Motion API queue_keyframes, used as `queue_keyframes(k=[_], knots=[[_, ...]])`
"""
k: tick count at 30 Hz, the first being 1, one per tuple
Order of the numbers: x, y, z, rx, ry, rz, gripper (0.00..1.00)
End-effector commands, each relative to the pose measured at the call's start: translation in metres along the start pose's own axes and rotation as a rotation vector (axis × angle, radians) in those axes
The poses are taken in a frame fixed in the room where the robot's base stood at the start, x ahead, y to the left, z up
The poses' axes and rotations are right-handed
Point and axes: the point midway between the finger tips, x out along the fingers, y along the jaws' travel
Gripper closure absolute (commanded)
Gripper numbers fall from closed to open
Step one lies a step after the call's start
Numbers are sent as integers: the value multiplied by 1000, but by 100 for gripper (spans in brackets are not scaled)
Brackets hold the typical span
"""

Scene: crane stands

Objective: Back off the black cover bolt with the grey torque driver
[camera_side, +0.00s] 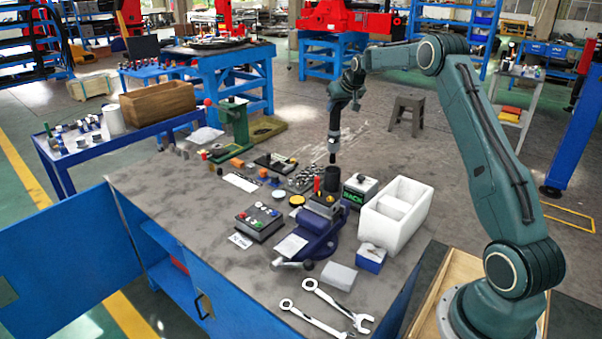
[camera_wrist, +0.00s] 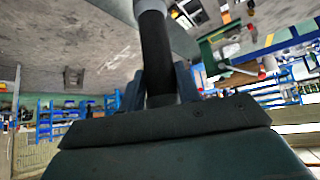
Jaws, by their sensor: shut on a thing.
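My gripper (camera_side: 341,100) is above the bench, pointing down. It is shut on the torque driver (camera_side: 333,123), a dark upright tool with a light grey collar and a thin dark tip. The tip hangs above the dark cup (camera_side: 338,181) and looks apart from it. In the wrist view, the driver (camera_wrist: 155,50) is a dark shaft between the two fingers of my gripper (camera_wrist: 165,85), with a light collar at the top edge. A blue vise (camera_side: 322,232) holding a dark grey block (camera_side: 323,205) stands in front. I cannot pick out the black cover bolt.
Two wrenches (camera_side: 322,310) lie at the front edge. The bench (camera_side: 185,215) is bare at left.

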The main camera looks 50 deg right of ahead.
Motion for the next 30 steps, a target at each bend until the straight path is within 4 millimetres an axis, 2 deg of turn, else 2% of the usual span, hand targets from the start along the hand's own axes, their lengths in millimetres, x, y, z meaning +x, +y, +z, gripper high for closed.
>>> queue_keyframes(k=[4,13,30], knots=[[-19,-12,-3,-29,11,-21,100],[-67,-50,7,-119,8,-93,100],[-165,-121,57,-300,10,-246,100]])
